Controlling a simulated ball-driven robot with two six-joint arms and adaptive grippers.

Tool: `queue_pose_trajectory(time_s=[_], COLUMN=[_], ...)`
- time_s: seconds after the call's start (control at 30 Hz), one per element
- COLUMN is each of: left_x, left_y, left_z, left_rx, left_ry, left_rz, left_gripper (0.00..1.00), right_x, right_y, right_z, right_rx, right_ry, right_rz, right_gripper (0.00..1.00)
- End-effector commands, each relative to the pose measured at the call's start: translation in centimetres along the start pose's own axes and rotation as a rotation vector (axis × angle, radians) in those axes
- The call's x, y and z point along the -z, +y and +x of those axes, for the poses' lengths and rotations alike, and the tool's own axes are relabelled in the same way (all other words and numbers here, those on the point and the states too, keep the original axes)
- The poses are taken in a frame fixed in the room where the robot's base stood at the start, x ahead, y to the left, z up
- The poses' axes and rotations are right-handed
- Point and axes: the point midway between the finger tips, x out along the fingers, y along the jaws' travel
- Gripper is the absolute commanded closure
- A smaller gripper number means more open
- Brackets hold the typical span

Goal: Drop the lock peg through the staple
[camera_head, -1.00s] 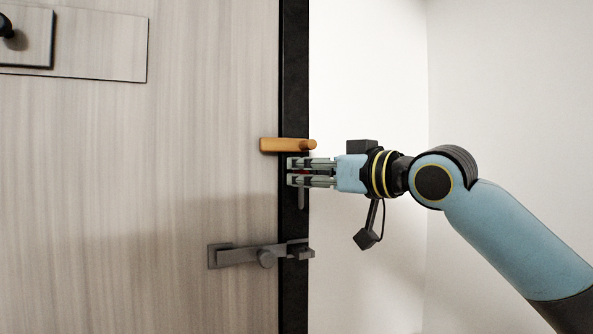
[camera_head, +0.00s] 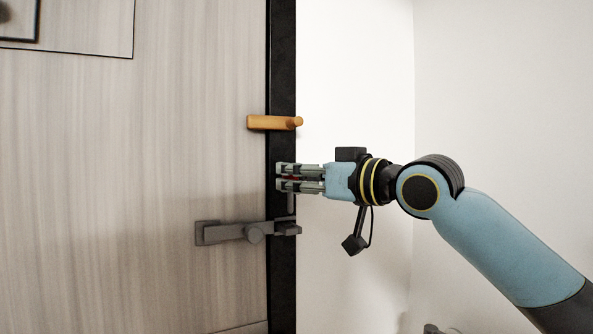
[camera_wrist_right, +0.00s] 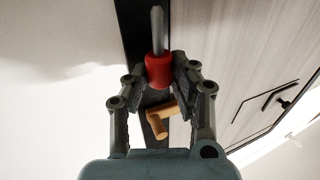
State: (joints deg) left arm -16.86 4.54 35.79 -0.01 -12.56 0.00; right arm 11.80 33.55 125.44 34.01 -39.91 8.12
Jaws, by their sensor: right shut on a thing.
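My right gripper (camera_head: 282,178) is shut on the lock peg, in front of the dark door frame strip. The peg's red grip (camera_wrist_right: 159,70) sits between the fingers in the right wrist view, and its grey shaft (camera_wrist_right: 158,31) points away from them. In the head view the shaft (camera_head: 291,203) hangs upright below the fingers. The grey latch bar (camera_head: 230,231) lies across the door edge. The staple end (camera_head: 287,228) is just below the peg tip. The two look apart; their depth alignment is unclear. My left gripper is not in view.
An orange wooden turn-piece (camera_head: 270,122) is fixed just above the gripper and also shows in the right wrist view (camera_wrist_right: 160,121). The pale wood door (camera_head: 130,150) fills the left. White wall (camera_head: 350,90) is on the right.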

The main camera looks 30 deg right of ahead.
Motion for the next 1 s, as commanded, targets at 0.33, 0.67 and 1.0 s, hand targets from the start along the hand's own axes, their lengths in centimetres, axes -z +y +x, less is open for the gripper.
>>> queue_pose_trajectory(time_s=[0.33, 0.67, 1.0], left_x=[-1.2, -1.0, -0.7], left_y=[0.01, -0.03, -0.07], left_z=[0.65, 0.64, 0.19], left_rx=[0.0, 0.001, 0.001], left_ry=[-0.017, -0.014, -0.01], left_rz=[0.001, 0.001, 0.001], left_gripper=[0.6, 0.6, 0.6], right_x=[-1.04, -1.02, -1.0], right_y=[0.0, 0.01, 0.0], right_z=[0.0, -0.01, 0.0], right_rx=[0.0, 0.0, 0.0], right_ry=[0.002, 0.001, 0.001], right_rz=[0.0, 0.0, 0.0], right_gripper=[1.0, 1.0, 1.0])
